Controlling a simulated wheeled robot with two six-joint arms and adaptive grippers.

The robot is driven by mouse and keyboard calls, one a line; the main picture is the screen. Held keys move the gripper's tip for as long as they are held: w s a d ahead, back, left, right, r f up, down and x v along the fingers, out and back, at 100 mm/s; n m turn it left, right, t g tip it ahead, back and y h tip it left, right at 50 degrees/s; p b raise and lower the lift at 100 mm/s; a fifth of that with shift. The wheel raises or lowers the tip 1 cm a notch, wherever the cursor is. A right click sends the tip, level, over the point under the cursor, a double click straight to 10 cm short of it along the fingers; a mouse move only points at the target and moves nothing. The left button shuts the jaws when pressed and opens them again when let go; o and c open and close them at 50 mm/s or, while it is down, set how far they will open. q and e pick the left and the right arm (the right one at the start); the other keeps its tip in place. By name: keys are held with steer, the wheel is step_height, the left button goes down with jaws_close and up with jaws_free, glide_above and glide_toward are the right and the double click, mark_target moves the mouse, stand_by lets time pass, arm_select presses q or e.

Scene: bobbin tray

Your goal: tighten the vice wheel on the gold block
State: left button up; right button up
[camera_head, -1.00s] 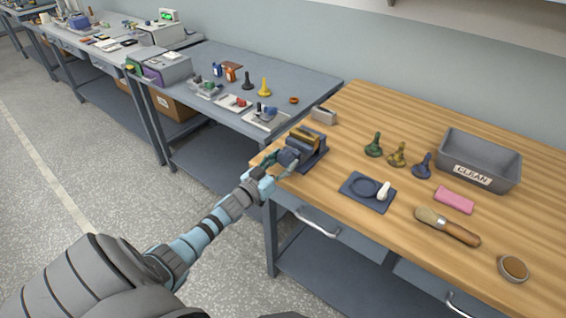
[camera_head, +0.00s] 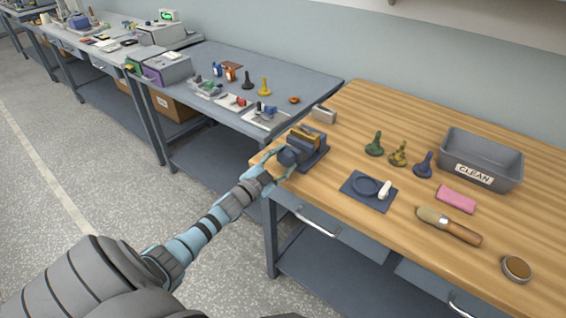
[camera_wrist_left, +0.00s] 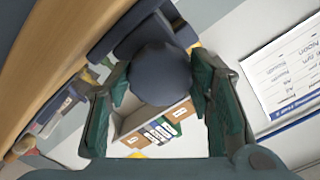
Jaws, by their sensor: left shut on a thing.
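The dark blue-grey vice (camera_head: 312,157) stands at the left corner of the wooden bench. The gold block (camera_head: 305,133) sits in its jaws at the top. The round vice wheel (camera_head: 287,157) faces my left arm; it also fills the upper middle of the left wrist view (camera_wrist_left: 160,76). My left gripper (camera_head: 279,163) is shut on the wheel, with its green-padded fingers on either side of it in the left wrist view (camera_wrist_left: 162,92). The block is not clearly visible in the wrist view. My right gripper is out of view.
On the wooden bench (camera_head: 340,215) are a grey CLEAN bin (camera_head: 482,160), several dark and olive stamp-like pieces, a blue mat (camera_head: 355,195), a pink block (camera_head: 456,199), a brush (camera_head: 448,226) and a round tin (camera_head: 516,269). A grey metal box (camera_head: 324,114) stands behind the vice.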

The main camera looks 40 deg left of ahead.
arm_select(q)
steer(key=m+b, duration=0.1)
steer(key=m, duration=0.4)
steer(key=shift+m, duration=0.4)
stand_by(1.2)
steer(key=o, duration=1.2)
steer(key=shift+c, duration=0.2)
steer(key=shift+s, duration=0.1)
steer(key=s, duration=1.2)
steer(key=shift+d, duration=0.15)
